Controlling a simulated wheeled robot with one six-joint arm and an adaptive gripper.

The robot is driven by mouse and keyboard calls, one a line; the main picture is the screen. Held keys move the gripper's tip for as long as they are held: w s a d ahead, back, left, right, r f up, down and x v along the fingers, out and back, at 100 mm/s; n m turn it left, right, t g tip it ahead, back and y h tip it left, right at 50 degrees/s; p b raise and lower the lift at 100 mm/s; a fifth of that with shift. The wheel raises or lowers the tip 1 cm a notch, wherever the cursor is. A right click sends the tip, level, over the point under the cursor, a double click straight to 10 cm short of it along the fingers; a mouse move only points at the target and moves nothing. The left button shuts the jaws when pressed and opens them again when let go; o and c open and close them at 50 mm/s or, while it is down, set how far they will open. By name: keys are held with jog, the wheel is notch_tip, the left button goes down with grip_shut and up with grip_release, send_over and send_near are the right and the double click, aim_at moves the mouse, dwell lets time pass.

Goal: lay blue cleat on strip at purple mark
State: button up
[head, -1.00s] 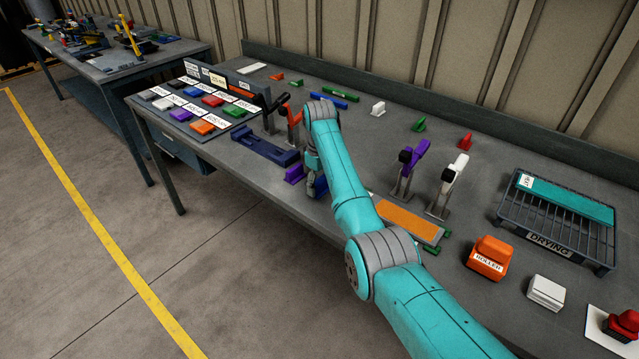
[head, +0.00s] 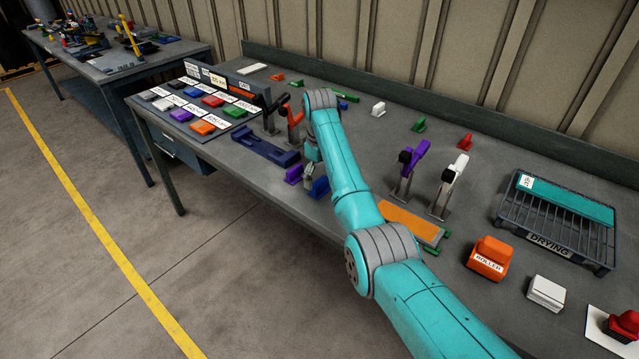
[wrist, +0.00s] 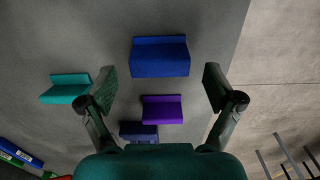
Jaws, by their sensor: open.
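The blue cleat (head: 319,188) sits on the bench near its front edge, just right of the purple cleat (head: 294,174). In the wrist view the blue cleat (wrist: 160,58) lies above the purple cleat (wrist: 162,110). My gripper (wrist: 160,80) is open and empty, its fingers spread above the bench on either side of the gap between these two cleats. In the head view my gripper (head: 309,174) is above the bench, partly hidden by my arm. An orange strip-like piece (head: 408,222) lies right of my arm. I cannot make out a purple mark on it.
A teal cleat (wrist: 66,90) lies left of the fingers. A dark blue fixture (head: 264,150) stands left of the cleats. Purple (head: 408,168) and white (head: 450,185) upright clamps stand behind the orange piece. A drying rack (head: 556,225) is at right.

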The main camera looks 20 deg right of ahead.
aim_at(320, 182)
notch_tip(320, 182, up, 9)
dwell(0.3)
